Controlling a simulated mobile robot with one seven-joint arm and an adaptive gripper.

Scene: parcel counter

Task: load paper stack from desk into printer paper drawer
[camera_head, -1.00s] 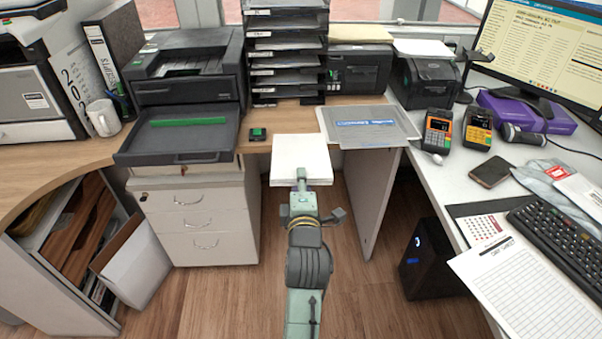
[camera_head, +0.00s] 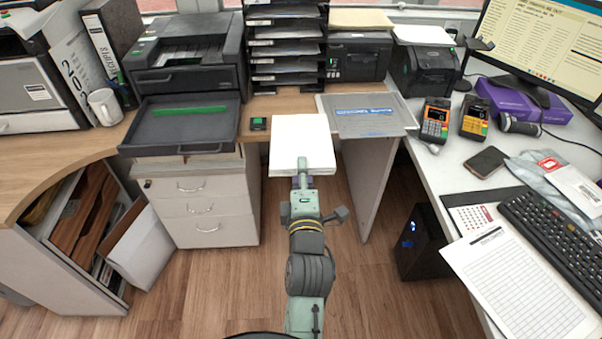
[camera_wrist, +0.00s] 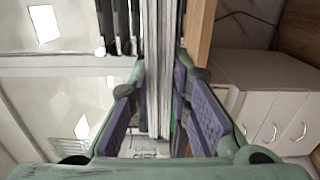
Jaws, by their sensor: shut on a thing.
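The white paper stack (camera_head: 299,135) is held flat at the front edge of the desk in the head view. My gripper (camera_head: 302,177) is shut on its near edge. In the wrist view the stack (camera_wrist: 159,70) shows edge-on between the purple finger pads of my gripper (camera_wrist: 160,125). The printer (camera_head: 187,60) stands at the back left. Its dark paper drawer (camera_head: 150,138) is pulled out in front, to the left of the stack, with a green strip inside. The stack is apart from the drawer.
A small black device with a green top (camera_head: 259,124) sits between drawer and stack. A grey clear-covered sheet (camera_head: 366,116) lies right of the stack. A tall letter-tray rack (camera_head: 286,45) stands behind. White drawer cabinet (camera_head: 203,205) is below the printer drawer.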

